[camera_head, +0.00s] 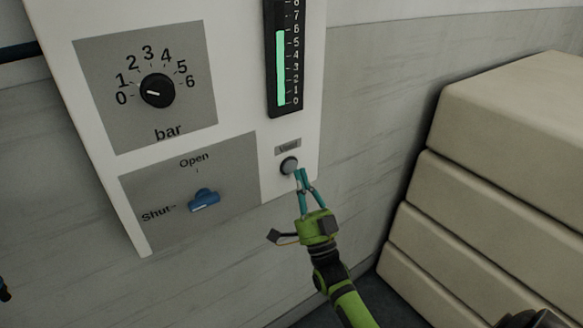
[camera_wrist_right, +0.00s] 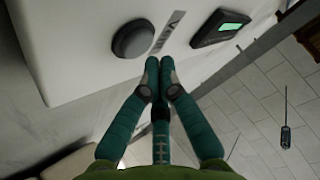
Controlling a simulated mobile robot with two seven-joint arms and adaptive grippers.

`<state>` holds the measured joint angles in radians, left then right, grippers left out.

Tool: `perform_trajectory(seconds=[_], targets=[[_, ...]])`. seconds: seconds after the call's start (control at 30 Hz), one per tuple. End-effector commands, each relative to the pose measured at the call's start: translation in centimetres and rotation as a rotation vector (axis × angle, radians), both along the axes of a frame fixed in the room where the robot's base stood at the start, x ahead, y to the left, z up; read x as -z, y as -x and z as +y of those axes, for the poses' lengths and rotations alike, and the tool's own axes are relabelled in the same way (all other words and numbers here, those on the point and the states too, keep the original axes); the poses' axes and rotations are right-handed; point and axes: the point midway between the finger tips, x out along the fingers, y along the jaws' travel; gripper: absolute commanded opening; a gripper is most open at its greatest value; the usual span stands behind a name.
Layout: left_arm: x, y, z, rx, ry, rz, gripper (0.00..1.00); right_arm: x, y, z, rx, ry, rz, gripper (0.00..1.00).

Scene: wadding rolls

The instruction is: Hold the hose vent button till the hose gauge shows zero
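The round grey vent button (camera_head: 289,165) sits low on the white panel, under a small "Vent" label; it also shows in the right wrist view (camera_wrist_right: 133,38). The gauge (camera_head: 285,60) above it has a green bar up to about 6. My right gripper (camera_head: 299,172) is shut and empty, its teal fingertips together just right of and below the button. In the right wrist view, the fingertips (camera_wrist_right: 160,64) show a gap to the button, so they appear not to touch it.
A bar dial (camera_head: 157,91) points at 0. A blue valve handle (camera_head: 203,200) points toward Shut. Thick cream wadding layers (camera_head: 500,150) are stacked at the right. A dark hose or pipe (camera_head: 18,52) meets the panel's left edge.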

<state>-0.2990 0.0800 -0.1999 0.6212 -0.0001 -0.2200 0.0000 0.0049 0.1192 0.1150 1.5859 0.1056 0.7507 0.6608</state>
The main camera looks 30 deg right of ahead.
Motion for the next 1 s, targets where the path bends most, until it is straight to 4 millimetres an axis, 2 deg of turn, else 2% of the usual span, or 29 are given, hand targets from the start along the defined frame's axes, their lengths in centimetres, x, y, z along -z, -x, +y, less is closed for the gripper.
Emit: perform_trajectory(seconds=[1.0], targets=[[0.47, 0.12, 0.00, 0.000, 0.000, 0.002, 0.40, 0.00, -0.86, 0.08, 0.000, 0.000, 0.000, 0.00]])
